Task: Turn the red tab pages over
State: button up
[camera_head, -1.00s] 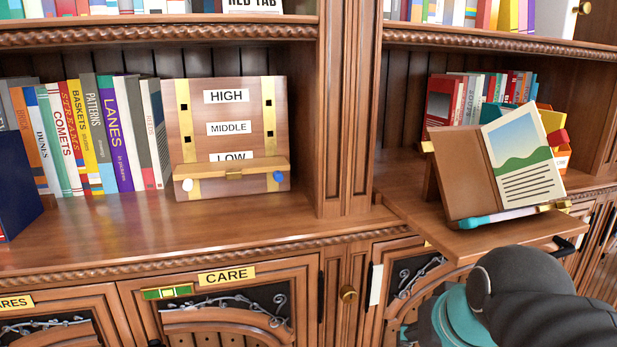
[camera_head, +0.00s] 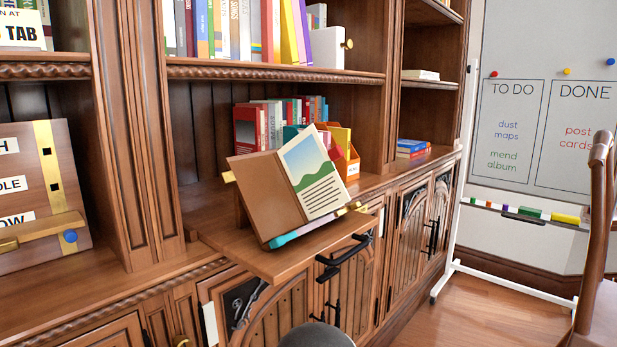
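An open book (camera_head: 268,190) leans on a stand on a pull-out wooden shelf (camera_head: 268,258). Its left side is plain brown. Its right page (camera_head: 314,175) shows a blue and green picture above lines of text. A little red (camera_head: 326,140) shows at the page's upper right edge, against an orange holder; I cannot tell clearly whether it is a tab. A teal and pale rod (camera_head: 300,233) lies along the book's lower edge. My gripper is not in view; only a dark rounded part of my arm shows at the bottom edge.
A black handle (camera_head: 342,256) juts from the pull-out shelf's front. An orange holder (camera_head: 345,152) and upright books stand behind the open book. A wooden chair (camera_head: 597,240) is at the right edge, before a whiteboard (camera_head: 550,120).

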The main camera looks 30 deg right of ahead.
aim_at(311, 171)
jog(key=k, duration=1.2)
jog(key=u, duration=0.25)
jog(key=i, duration=0.75)
jog(key=z, duration=0.35)
